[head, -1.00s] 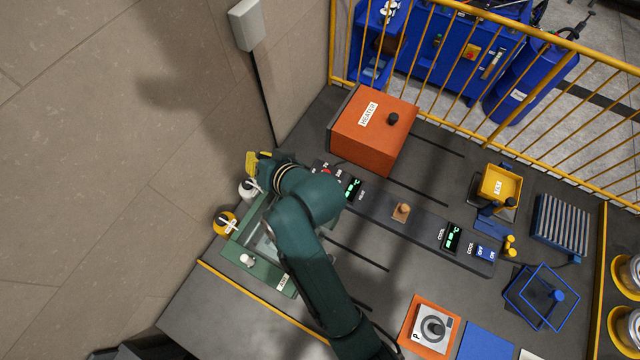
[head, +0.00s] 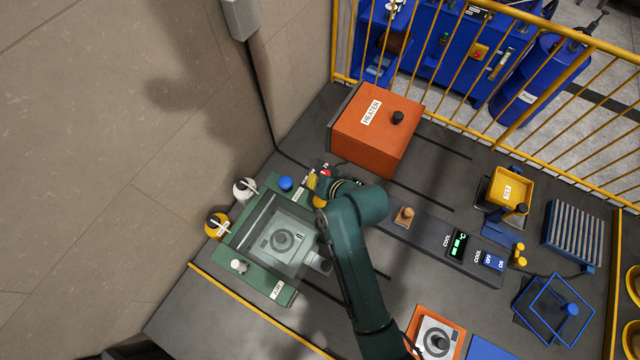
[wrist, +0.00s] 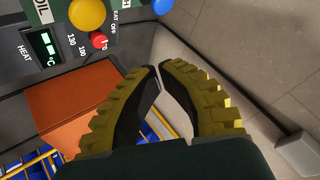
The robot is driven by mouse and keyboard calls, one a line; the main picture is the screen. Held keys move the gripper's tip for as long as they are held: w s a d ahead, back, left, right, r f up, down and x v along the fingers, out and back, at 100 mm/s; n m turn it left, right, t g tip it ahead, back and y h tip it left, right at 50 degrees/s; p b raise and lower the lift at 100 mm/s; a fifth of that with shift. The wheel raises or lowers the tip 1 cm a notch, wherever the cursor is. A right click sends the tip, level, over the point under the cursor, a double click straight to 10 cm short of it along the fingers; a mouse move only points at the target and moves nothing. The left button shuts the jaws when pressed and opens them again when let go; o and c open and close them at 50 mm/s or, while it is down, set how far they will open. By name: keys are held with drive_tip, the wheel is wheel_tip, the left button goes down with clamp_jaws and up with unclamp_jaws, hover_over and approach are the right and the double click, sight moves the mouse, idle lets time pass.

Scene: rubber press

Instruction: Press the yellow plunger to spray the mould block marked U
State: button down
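The yellow plunger (head: 311,181) has a round knob at the back right corner of the green spray station (head: 262,290). The blue plunger (head: 286,183) is left of it. The mould block marked U (head: 281,241) lies inside the station under a clear cover. My gripper (head: 319,196) is close to the yellow plunger, partly hidden by my arm. In the wrist view my gripper (wrist: 158,70) has its yellow ribbed fingers together at the tips, with nothing between them. There the yellow plunger (wrist: 87,13) is at the upper left, apart from the fingertips, and the blue plunger (wrist: 162,6) at the top.
The red heater button (head: 325,172) is right beside the yellow plunger. The orange heater (head: 375,130) stands behind it. White (head: 245,189) and yellow (head: 216,226) containers stand at the station's left. A brown knob (head: 404,215) is on the control strip. The wall is close on the left.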

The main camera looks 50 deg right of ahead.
drive_tip(key=b, duration=0.7)
hover_over(317, 199)
wheel_tip(317, 199, down, 7)
drive_tip(key=shift+r, duration=0.15)
drive_tip(key=shift+f, duration=1)
drive_tip(key=shift+f+b, duration=0.3)
drive_tip(key=shift+f, duration=0.1)
drive_tip(key=shift+f+b, duration=0.55)
drive_tip(key=shift+f, duration=0.85)
idle(0.9)
drive_tip(key=shift+r+p, duration=1.75)
drive_tip(key=shift+p, duration=0.1)
